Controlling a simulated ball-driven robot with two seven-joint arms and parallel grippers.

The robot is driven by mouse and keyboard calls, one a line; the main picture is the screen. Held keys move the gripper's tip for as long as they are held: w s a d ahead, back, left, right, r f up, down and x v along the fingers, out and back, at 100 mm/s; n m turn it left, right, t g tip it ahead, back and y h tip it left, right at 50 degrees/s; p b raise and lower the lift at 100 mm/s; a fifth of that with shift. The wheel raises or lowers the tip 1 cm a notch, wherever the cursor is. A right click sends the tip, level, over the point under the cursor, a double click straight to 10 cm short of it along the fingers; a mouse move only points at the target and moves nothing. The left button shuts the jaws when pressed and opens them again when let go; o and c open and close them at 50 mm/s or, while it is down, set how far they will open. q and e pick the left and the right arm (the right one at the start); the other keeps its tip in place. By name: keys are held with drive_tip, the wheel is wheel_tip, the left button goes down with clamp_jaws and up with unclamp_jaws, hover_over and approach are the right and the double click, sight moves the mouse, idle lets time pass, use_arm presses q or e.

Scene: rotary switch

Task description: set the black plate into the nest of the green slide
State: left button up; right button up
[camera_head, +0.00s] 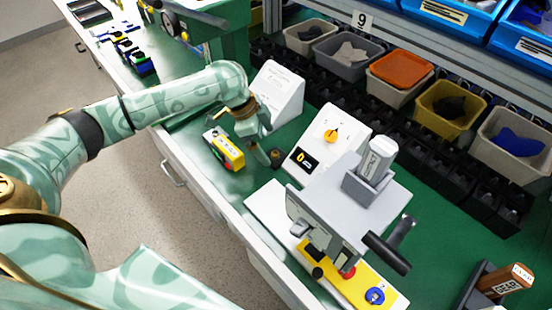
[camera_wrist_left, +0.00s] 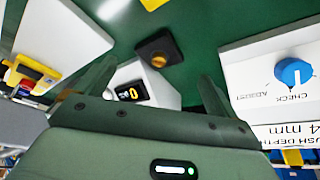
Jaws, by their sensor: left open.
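My right gripper is not in view.
A white sloped box with an orange knob (camera_head: 331,136) stands right of the gripper, with a grey press (camera_head: 345,205) nearer me. A yellow-and-red block (camera_head: 224,150) lies left of it. A white sloped box (camera_head: 277,92) stands behind. Bins (camera_head: 447,108) line the back.

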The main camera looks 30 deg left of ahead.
sight(274, 153)
use_arm(q)
drive_tip(key=b+x, duration=0.2)
drive_tip(key=x, duration=0.3)
drive_tip(key=shift+d, duration=0.1)
drive_tip(key=shift+r, duration=0.15)
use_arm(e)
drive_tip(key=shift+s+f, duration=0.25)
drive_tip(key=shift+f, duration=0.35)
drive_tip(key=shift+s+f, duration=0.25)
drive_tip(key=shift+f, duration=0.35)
use_arm(q)
drive_tip(key=c, duration=1.1)
drive_tip(key=shift+r, duration=0.1)
